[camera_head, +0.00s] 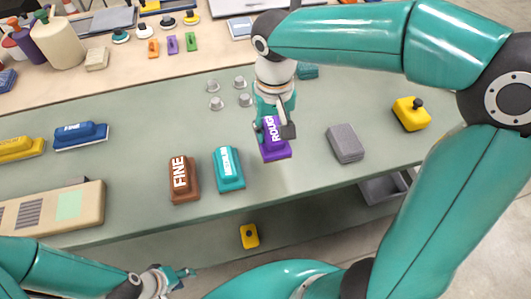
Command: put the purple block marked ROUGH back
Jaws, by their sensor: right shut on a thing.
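The purple block marked ROUGH (274,149) is in the middle of the head view, to the right of the teal block (228,168). My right gripper (275,122) is shut on it from above and hides part of its top. I cannot tell for sure whether the block touches the green bench top or hangs just above it. The brown block marked FINE (183,178) lies left of the teal block. My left gripper (182,281) is low at the bottom left, in front of the bench and away from the blocks; its opening is unclear.
A grey block (346,144) lies right of the purple block, and a yellow block with a black knob (411,113) beyond it. Several small metal knobs (229,93) stand behind. A beige box (50,210) lies front left. Another yellow piece (249,236) is below the bench edge.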

